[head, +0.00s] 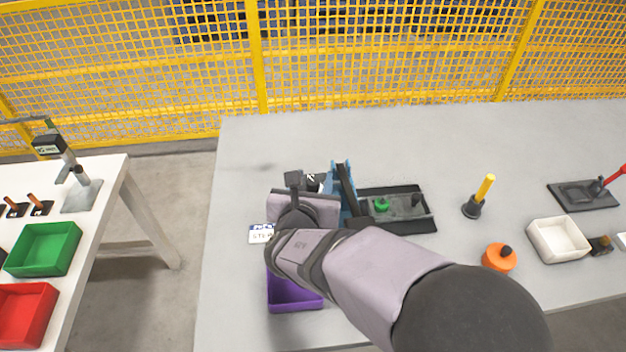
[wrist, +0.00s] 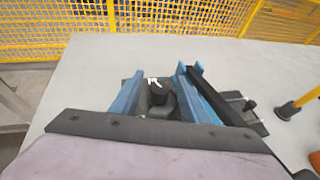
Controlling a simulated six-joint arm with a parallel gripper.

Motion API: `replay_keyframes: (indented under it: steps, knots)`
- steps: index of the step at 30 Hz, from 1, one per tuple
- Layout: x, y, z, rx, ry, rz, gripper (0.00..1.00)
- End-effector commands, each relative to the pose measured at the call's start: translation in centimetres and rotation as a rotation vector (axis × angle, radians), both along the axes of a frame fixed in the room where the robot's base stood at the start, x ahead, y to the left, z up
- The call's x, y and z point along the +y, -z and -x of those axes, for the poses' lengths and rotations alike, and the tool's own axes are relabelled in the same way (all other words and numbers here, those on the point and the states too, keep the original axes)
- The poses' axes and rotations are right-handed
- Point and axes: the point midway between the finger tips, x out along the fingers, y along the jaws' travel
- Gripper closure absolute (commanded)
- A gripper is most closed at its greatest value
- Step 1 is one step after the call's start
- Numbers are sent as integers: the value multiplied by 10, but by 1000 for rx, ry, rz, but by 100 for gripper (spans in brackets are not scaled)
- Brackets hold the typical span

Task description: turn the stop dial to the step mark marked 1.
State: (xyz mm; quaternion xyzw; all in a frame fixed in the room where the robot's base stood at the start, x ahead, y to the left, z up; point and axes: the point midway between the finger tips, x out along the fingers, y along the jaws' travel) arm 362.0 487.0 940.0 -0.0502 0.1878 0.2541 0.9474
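A black dial (wrist: 158,99) with a round knob stands on a dark base in the wrist view. White marking (wrist: 152,82) shows just beyond it, too small to read. My gripper (wrist: 164,80) has its two blue fingers apart, one on each side of the dial. Gaps show between the dial and the fingers, so it does not look gripped. In the head view my gripper (head: 335,185) and wrist cover most of the dial; only part of its dark base with a white mark (head: 311,178) shows. I cannot tell which step the dial points to.
A black board (head: 424,222) with a green knob (head: 381,205) lies right beside my gripper. A purple tray (head: 295,299) and a printed card (head: 260,234) are in front. A yellow-handled lever (head: 480,197), orange knob (head: 498,258) and white tray (head: 558,241) stand right. The back is clear.

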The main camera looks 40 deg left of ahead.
Motion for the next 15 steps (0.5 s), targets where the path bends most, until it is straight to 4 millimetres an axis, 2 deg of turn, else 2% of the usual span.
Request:
replay_keyframes:
  steps: [8,15]
  knots:
    - [-3,-2,5,1,0,0,58]
    - [-16,-13,30,0,-4,-2,58]
